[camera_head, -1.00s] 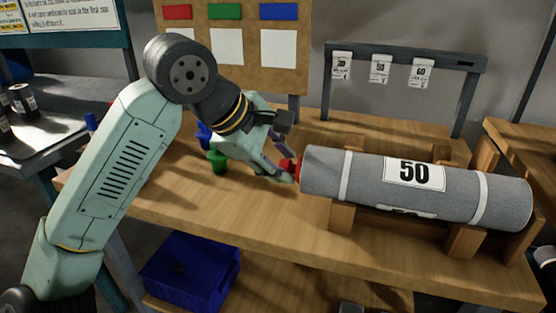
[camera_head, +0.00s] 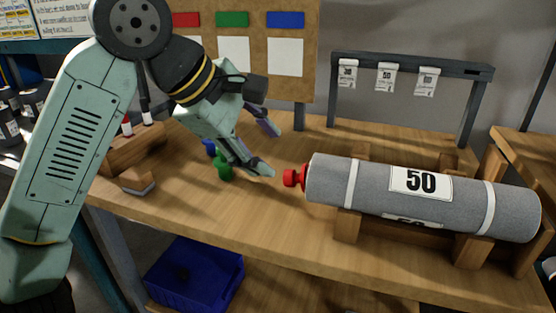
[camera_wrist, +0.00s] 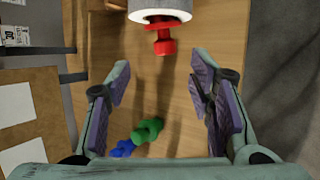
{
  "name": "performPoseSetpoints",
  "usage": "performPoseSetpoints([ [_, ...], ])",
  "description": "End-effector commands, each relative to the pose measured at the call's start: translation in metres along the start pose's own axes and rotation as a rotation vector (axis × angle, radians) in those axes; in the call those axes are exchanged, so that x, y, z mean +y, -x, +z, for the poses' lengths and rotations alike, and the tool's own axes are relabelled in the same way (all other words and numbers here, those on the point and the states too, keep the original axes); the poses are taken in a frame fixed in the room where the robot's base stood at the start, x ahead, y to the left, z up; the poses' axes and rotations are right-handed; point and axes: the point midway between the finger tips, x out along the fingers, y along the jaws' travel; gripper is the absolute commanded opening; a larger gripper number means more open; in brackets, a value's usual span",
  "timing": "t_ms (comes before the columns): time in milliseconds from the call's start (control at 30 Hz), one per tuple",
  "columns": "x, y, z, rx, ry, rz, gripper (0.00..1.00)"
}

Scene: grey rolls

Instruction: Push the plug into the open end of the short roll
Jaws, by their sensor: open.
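The short grey roll (camera_head: 330,183), labelled 50, lies on wooden cradles on the workbench. A red plug (camera_head: 291,178) sits at its left end, with its knob sticking out of the end; how deep it sits cannot be told. In the wrist view the plug (camera_wrist: 162,40) shows at the roll's pale end (camera_wrist: 185,8), with a red flange near the rim. My gripper (camera_head: 273,151) is open and empty, to the left of the plug and apart from it. In the wrist view its fingers (camera_wrist: 160,95) are wide apart, with the plug beyond them.
A blue bin (camera_head: 195,280) is below the bench's front. A rack with tags (camera_head: 410,65) stands behind the roll. The bench front is clear.

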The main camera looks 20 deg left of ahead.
Motion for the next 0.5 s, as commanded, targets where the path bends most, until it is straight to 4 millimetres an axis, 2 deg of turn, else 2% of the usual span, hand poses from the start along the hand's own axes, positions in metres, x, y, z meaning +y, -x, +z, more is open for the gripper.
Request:
performPoseSetpoints([
  [100,0.001,0.021,0.000,0.001,0.001,0.001,0.48],
  [200,0.000,0.032,0.000,-0.001,0.001,0.000,0.48],
  [500,0.000,0.040,0.000,-0.001,-0.001,0.000,0.48],
])
